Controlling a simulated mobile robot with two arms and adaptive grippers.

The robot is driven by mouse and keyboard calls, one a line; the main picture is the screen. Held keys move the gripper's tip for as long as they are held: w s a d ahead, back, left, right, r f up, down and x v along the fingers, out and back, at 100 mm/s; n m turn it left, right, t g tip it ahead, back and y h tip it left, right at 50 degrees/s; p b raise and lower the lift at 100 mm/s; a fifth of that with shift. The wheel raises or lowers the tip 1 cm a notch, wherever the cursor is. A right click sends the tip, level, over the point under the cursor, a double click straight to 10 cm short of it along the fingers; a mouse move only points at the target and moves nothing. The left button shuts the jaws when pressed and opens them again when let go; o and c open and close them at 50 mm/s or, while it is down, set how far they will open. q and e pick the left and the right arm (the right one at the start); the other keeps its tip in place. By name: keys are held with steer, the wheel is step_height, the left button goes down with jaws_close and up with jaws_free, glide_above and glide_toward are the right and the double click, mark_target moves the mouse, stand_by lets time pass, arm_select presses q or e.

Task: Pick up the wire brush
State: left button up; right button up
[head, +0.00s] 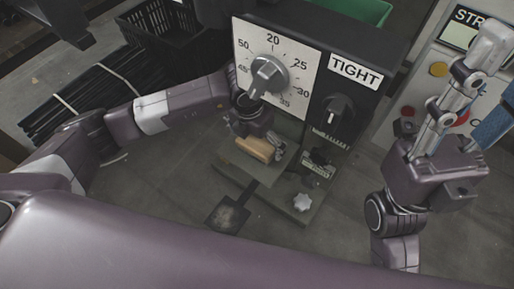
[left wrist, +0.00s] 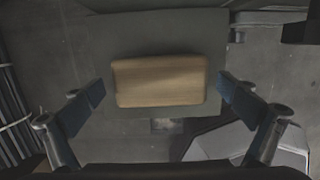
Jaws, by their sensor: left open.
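The wire brush shows as a tan wooden block (head: 257,148) on a flat grey plate of the press in the head view. In the left wrist view the brush (left wrist: 160,81) lies level in the middle, its wooden top facing the camera; no bristles show. My left gripper (head: 250,122) is just above the brush in the head view. In the left wrist view its two blue-padded fingers (left wrist: 162,92) are spread, one on each side of the brush, with gaps between. My right gripper (head: 490,85) is raised at the right, empty, its fingers apart.
The press panel (head: 295,75) with a large dial and a "TIGHT" label stands right behind the brush. A star-shaped knob (head: 302,202) is on the base at front right. A black crate (head: 160,28) and dark rods (head: 85,100) lie at left. Another machine (head: 440,70) stands at right.

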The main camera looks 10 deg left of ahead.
arm_select(q)
steer(key=shift+w+f, duration=0.1)
steer(key=shift+f, duration=0.55)
steer(key=c, duration=1.2)
steer(key=shift+r, duration=0.1)
